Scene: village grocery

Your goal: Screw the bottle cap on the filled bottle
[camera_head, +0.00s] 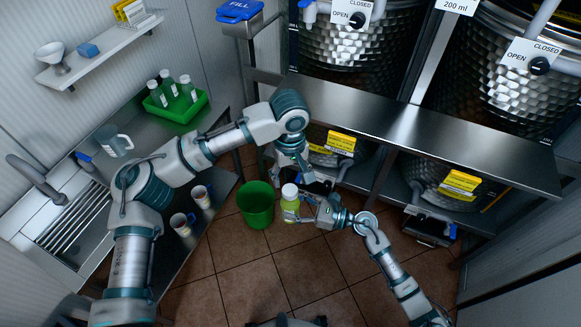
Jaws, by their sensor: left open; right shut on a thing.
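The filled bottle (290,207), with yellow-green contents, is upright in the lower middle of the head view, held above the tiled floor. A white bottle cap (290,190) shows at its top; I cannot tell how tightly it sits. My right gripper (303,211) comes from the right and is shut on the bottle's side. My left gripper (290,178) points down just above the cap, with its fingers spread open. From this angle I cannot tell whether its fingers touch the cap.
A green bin (256,204) stands just left of the bottle. A green crate (178,108) with several white-capped bottles is on the left counter, near a clear jug (113,141) and a sink (78,222). A steel shelf (400,125) with large tanks is behind.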

